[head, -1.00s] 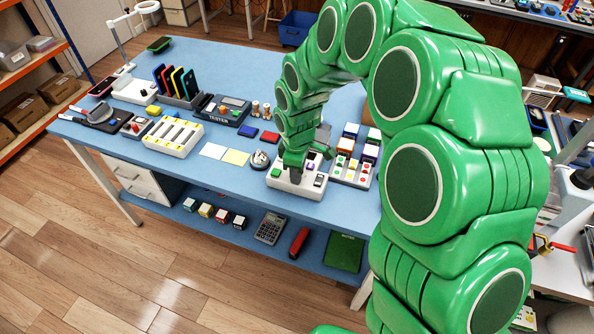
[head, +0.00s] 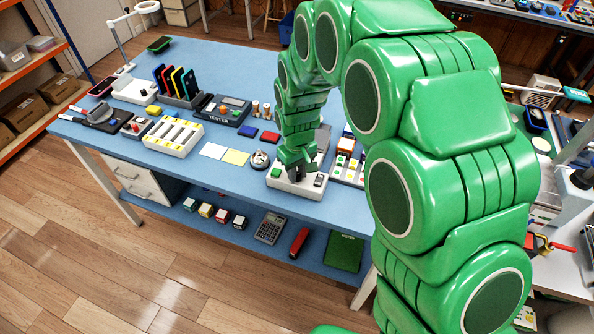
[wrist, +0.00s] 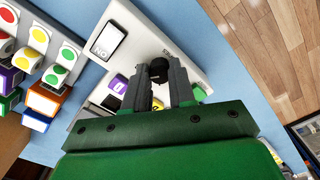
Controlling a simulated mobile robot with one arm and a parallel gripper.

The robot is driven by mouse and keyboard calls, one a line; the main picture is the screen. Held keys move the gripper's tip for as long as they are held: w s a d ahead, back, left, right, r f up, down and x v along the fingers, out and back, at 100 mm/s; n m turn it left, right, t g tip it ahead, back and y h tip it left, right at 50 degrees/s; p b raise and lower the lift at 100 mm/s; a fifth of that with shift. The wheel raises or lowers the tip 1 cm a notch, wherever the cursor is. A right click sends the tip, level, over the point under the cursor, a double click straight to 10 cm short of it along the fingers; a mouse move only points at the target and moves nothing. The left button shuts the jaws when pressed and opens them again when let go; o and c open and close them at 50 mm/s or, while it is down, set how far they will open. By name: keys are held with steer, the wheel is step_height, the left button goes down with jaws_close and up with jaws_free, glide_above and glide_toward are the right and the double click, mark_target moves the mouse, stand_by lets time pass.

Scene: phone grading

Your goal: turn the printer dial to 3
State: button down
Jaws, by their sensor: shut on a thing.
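The white control box (head: 284,184), which I take for the printer panel, sits at the front edge of the blue table. It fills the middle of the wrist view (wrist: 150,35). My gripper (head: 297,176) points down onto it. In the wrist view my gripper (wrist: 162,80) has its two dark fingers closed around a round black dial (wrist: 159,67). Purple (wrist: 118,85) and yellow (wrist: 157,104) pieces lie just behind the fingers. The dial's pointer and most of its scale are hidden, so its setting cannot be read.
A white rocker switch (wrist: 108,40) sits on the same box. The floor in front is clear.

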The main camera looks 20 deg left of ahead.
stand_by(0.3)
steer(key=c, duration=0.9)
jaws_free()
steer(key=shift+c, duration=0.2)
steer(key=shift+r, duration=3.9)
